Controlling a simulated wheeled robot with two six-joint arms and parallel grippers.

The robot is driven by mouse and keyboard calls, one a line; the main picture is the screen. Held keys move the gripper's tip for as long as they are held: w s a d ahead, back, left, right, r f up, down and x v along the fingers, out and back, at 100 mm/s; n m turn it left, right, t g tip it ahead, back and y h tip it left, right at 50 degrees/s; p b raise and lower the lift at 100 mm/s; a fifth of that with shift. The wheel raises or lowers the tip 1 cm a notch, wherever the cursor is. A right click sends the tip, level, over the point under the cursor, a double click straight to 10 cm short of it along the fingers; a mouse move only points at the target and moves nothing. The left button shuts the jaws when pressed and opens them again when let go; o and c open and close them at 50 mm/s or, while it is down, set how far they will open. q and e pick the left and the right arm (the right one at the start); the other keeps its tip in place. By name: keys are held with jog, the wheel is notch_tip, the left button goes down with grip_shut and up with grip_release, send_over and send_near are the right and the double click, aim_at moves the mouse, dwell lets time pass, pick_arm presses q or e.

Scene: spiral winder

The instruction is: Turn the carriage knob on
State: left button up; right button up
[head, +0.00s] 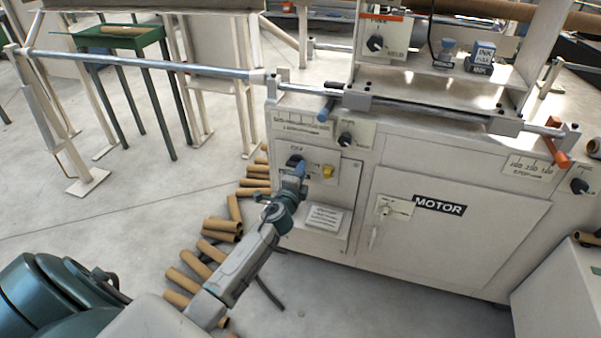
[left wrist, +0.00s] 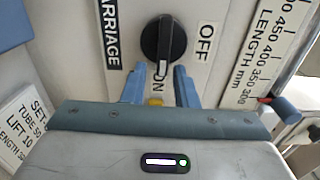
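The carriage knob (left wrist: 163,40) is black with a white pointer mark. In the left wrist view its mark points down toward the ON lettering; OFF is to the right and the CARRIAGE label to the left. In the head view the knob (head: 294,160) sits on the machine's front panel, partly hidden by my gripper. My left gripper (head: 301,166) is close to the panel. In the left wrist view its blue fingers (left wrist: 169,74) stand apart near the knob's lower end, with a gap between them; I cannot tell whether they touch it. My right gripper is not in view.
A yellow button (head: 328,172) is right of the knob. Another black knob (head: 345,139) and a blue-ended lever (head: 325,110) are above. The winder's motor door (head: 450,235) is to the right. Several cardboard tubes (head: 220,226) lie on the floor beside my left arm.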

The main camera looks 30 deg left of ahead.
pick_arm(q)
jog(key=shift+o, duration=0.3)
jog(key=v, duration=1)
jog(key=shift+s, duration=0.35)
jog(key=shift+d, duration=0.15)
